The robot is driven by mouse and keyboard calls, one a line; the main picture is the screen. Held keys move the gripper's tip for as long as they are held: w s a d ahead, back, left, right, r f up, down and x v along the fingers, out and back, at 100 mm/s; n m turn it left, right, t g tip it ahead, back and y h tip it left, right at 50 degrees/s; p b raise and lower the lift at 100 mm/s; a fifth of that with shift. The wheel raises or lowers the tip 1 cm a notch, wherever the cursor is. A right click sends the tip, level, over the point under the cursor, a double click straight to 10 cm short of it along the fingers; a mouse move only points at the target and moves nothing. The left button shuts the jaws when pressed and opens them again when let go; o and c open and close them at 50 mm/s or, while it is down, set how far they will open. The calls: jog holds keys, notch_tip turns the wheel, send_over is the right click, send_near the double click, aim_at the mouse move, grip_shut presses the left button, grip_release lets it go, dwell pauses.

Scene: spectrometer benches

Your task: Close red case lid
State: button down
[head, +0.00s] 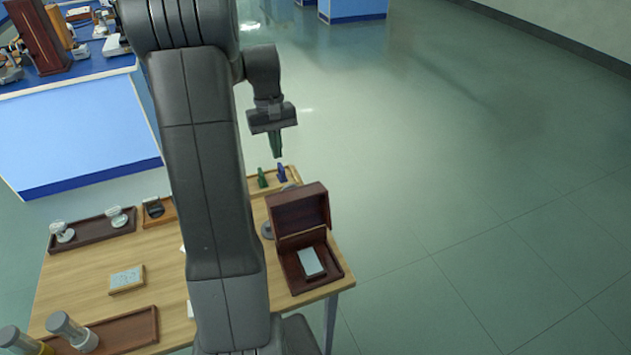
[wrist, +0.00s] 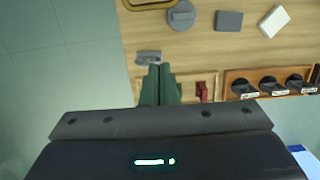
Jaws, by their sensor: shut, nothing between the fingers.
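The red case, a reddish-brown wooden box (head: 331,286), sits at the right front corner of the wooden table in the head view. Its lid (head: 297,208) stands open, raised at the back edge. A pale grey block (head: 311,262) lies inside the case. My gripper (head: 277,155) hangs above the far end of the table, behind and higher than the lid, apart from it. Its green fingers are together and hold nothing; they also show in the wrist view (wrist: 160,70). The case cannot be made out clearly in the wrist view.
A small tray (head: 255,187) with green and purple pieces lies behind the case. A dark tray (head: 95,232), a small box (head: 127,280) and a front tray (head: 140,328) occupy the left. Open floor (head: 450,180) lies right of the table.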

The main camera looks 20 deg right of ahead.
aim_at(297, 212)
jog(key=s+f+p, duration=0.2)
jog(key=s+f, duration=0.3)
jog(key=f, duration=0.3)
jog(key=shift+s, duration=0.15)
jog(key=shift+r, duration=0.1)
dwell(0.5)
